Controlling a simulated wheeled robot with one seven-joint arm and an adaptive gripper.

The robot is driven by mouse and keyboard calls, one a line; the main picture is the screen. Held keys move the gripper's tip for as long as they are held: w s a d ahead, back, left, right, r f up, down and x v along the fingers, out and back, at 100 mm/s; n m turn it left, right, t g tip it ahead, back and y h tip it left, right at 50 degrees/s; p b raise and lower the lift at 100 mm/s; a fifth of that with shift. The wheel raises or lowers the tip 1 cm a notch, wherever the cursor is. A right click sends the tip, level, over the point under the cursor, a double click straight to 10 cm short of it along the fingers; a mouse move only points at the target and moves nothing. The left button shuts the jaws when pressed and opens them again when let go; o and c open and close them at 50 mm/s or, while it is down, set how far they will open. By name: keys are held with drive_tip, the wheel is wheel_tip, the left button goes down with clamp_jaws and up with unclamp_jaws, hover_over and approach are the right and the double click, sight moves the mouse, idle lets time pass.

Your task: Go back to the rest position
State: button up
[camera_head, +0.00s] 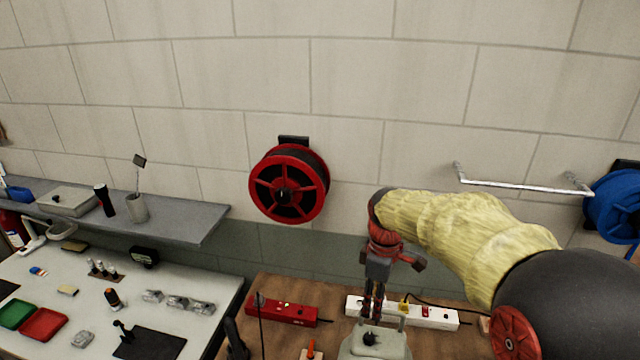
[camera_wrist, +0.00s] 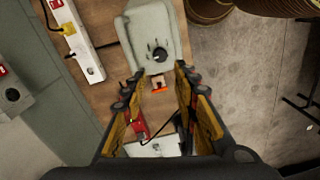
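My gripper (camera_head: 373,305) points down over the wooden bench at the lower right of the head view. In the wrist view its two fingers (camera_wrist: 153,85) are spread apart, with nothing held between them. A pale grey-green case (camera_wrist: 155,30) with a black knob lies just beyond the fingertips. It also shows below the gripper in the head view (camera_head: 375,343). My arm, in a yellow sleeve, reaches in from the right. Whether the fingertips touch the case is unclear.
A red power strip (camera_head: 282,311) and a white power strip (camera_head: 432,315) lie on the wooden bench (camera_head: 335,294). A pale table (camera_head: 215,290) with small parts stands left. A red reel (camera_head: 288,184) and a metal rail (camera_head: 520,185) are on the wall.

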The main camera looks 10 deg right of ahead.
drive_tip(key=s+f+m+t+b, duration=0.2)
drive_tip(key=s+m+b, duration=0.4)
drive_tip(key=s, duration=0.5)
drive_tip(key=s+f+m+t+b, duration=0.2)
drive_tip(key=s+m+t+b, duration=0.2)
drive_tip(key=s+b, duration=0.4)
drive_tip(key=s+m, duration=0.1)
drive_tip(key=s, duration=0.2)
drive_tip(key=shift+s+m+b, duration=0.3)
drive_tip(key=shift+s+m, duration=0.05)
drive_tip(key=shift+m, duration=0.05)
drive_tip(key=shift+a+f, duration=0.1)
